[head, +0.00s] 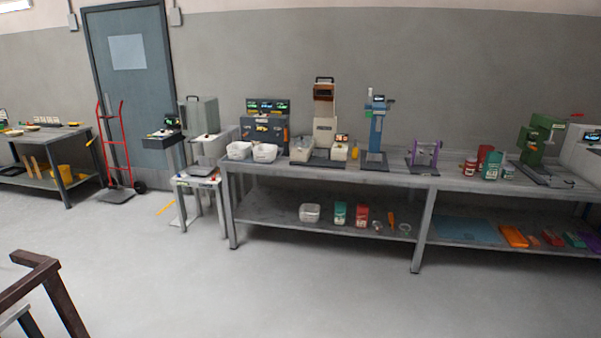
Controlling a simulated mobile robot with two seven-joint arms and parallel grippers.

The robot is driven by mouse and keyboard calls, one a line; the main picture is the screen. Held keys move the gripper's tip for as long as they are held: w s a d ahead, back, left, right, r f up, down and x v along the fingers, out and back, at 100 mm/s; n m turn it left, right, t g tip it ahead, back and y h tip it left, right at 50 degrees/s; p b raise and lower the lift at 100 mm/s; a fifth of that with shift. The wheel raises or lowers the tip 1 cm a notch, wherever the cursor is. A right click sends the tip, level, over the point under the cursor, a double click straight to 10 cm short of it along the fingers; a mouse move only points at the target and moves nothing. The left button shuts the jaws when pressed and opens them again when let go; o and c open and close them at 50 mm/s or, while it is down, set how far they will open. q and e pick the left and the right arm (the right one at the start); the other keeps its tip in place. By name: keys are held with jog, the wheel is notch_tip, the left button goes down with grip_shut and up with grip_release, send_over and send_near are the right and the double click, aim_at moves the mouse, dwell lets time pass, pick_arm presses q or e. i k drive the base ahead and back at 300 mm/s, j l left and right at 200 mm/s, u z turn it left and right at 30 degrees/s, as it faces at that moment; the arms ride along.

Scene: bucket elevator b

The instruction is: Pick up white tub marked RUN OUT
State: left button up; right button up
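Two white tubs stand side by side on the left end of the long grey bench (345,176): a left tub (239,151) and a right tub (264,153). A third whitish tub (310,212) sits on the bench's lower shelf. Any lettering on these tubs is too small to read, so I cannot tell which is marked RUN OUT. The bench is some distance away across the floor. Neither of my grippers is in view.
Machines line the bench's back, including a blue column press (376,130) and a green machine (541,140). A small table (198,181) adjoins its left end. A red hand truck (115,145) stands by the door. A dark brown frame (38,275) is near bottom left. The central floor is clear.

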aim_at(309, 212)
jog(key=i, duration=1.7)
jog(key=i+u, duration=0.2)
jog(key=i, duration=0.3)
jog(key=i+l+u, duration=0.2)
jog(key=i, duration=0.25)
jog(key=i+l+u, duration=0.2)
jog(key=i, duration=0.3)
jog(key=i+j+u, duration=0.1)
jog(key=i, duration=0.2)
jog(key=i+j, duration=0.2)
jog(key=j, duration=0.1)
